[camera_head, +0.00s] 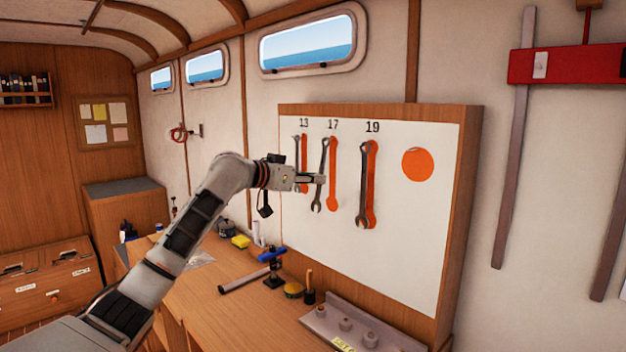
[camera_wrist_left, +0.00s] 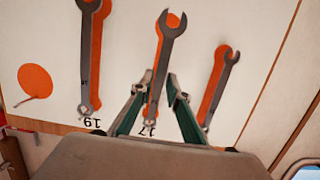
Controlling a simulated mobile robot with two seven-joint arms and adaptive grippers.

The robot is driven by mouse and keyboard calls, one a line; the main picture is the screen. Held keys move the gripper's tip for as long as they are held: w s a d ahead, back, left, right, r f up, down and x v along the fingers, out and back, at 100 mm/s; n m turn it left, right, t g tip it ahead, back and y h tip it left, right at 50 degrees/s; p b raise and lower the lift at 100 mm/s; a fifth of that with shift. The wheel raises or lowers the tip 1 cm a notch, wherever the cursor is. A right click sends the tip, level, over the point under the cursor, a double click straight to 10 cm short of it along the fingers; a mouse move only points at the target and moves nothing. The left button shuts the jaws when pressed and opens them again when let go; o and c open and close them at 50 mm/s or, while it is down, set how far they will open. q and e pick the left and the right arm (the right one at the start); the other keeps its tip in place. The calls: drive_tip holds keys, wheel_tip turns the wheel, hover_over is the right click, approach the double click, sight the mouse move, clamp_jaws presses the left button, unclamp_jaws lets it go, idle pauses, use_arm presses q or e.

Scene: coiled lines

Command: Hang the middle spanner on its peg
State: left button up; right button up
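The middle spanner (camera_head: 319,192) is upright and slightly tilted at the white board, under the number 17, left of its orange outline (camera_head: 333,180). It also shows in the left wrist view (camera_wrist_left: 164,50), open jaw away from the 17. My left gripper (camera_head: 317,179) is at its shank. My right gripper is out of view.
The 13 spanner (camera_head: 297,165) and the 19 spanner (camera_head: 362,190) hang close on either side. An orange disc (camera_head: 418,164) is on the board's right. The workbench (camera_head: 245,315) below holds a blue-handled clamp (camera_head: 272,257), small jars and a grey rack (camera_head: 365,325).

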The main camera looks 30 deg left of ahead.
use_arm(q)
drive_tip(key=shift+o, duration=1)
drive_tip(key=v, duration=1.2)
